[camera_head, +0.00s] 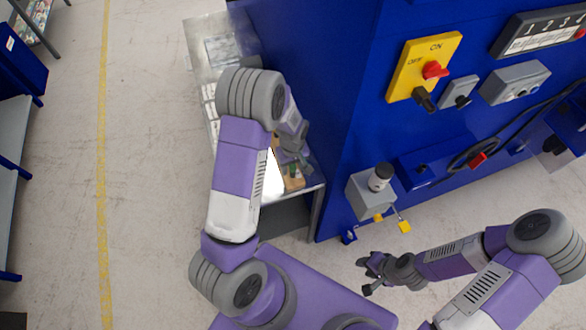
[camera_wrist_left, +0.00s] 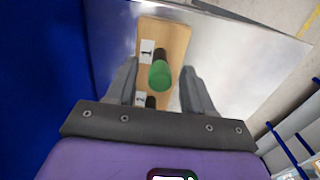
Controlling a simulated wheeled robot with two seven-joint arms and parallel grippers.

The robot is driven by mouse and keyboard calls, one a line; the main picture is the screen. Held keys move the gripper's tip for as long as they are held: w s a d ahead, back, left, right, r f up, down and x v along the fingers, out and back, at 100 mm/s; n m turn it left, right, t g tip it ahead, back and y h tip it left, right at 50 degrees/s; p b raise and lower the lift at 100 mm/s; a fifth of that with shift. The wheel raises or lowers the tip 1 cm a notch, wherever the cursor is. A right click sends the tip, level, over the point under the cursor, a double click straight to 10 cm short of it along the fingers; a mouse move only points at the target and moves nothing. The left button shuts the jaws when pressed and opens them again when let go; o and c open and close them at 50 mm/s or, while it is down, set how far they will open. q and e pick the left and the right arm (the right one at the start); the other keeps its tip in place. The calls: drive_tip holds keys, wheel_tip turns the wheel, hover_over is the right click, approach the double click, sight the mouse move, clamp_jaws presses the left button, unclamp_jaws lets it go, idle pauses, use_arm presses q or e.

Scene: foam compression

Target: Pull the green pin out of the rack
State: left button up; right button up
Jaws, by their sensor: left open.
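The green pin (camera_wrist_left: 160,75) shows its round green end between the fingers of my left gripper in the left wrist view. A dark part of it or of its slot shows just above. The rack is a light wooden block (camera_wrist_left: 172,38) with small white labels; the pin is at the rack. My left gripper (camera_wrist_left: 160,90) is open, with a finger on each side of the pin and gaps to both. My right gripper (camera_head: 368,275) looks open and empty.
The rack is on a metal table (camera_head: 199,58) beside a tall blue machine (camera_head: 345,75) with switches. The floor (camera_head: 145,170) to the left is clear.

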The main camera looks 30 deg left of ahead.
idle(0.8)
use_arm(q)
clamp_jaws()
drive_tip(key=shift+r, duration=0.1)
drive_tip(key=shift+r+p, duration=2.05)
drive_tip(key=shift+r, duration=0.9)
